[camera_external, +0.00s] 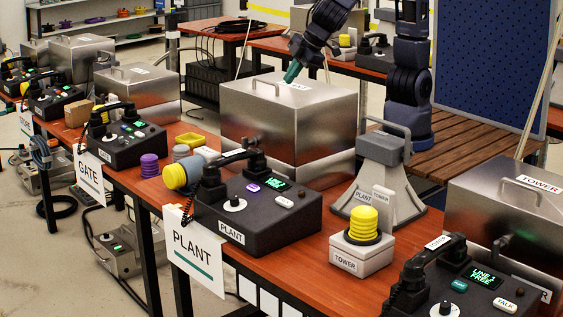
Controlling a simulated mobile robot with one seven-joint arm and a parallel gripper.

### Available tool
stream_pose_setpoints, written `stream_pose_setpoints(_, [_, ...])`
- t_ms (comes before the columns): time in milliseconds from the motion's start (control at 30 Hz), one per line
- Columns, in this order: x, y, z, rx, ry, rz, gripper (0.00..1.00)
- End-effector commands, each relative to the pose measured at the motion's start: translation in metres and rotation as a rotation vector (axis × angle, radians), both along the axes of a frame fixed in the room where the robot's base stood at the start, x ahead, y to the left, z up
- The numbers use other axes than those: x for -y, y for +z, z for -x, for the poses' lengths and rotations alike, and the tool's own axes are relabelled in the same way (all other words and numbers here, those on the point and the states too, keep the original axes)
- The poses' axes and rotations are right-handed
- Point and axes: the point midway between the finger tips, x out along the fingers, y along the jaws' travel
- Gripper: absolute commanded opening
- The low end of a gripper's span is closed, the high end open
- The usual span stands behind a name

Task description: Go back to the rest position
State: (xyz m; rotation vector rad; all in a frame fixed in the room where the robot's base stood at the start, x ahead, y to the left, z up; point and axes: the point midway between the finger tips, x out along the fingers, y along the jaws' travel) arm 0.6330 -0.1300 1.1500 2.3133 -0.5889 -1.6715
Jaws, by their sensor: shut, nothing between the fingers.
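My gripper (291,73) has teal fingertips and points down and to the left. It is shut with nothing in it. In the picture it overlaps the top of a large metal box (258,115) behind the plant phone; I cannot tell how far above the lid it is. My dark blue arm comes down from the top edge. The black plant phone (285,215) stands on the red-brown table (165,192). Its handset lies across its left part, and its small screen is lit green.
A grey stand (379,185) with a handle and a yellow-topped tower unit (363,232) stand right of the plant phone. Another phone (462,285) is at the front right. The gate phone (123,140) and more metal boxes line the left. A blue panel (490,60) stands behind.

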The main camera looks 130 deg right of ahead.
Motion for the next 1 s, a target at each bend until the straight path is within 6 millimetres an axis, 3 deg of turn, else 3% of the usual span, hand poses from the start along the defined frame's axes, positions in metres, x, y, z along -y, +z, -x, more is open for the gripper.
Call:
stream_pose_setpoints(200, [-0.001, 0.031, 0.055, 0.0, 0.003, -0.073, 0.0])
stream_pose_setpoints(500, [-0.01, 0.057, 0.128, 0.009, 0.041, -0.186, 0.0])
stream_pose_setpoints(1000, [-0.041, 0.074, 0.234, 0.063, 0.173, -0.375, 0.0])
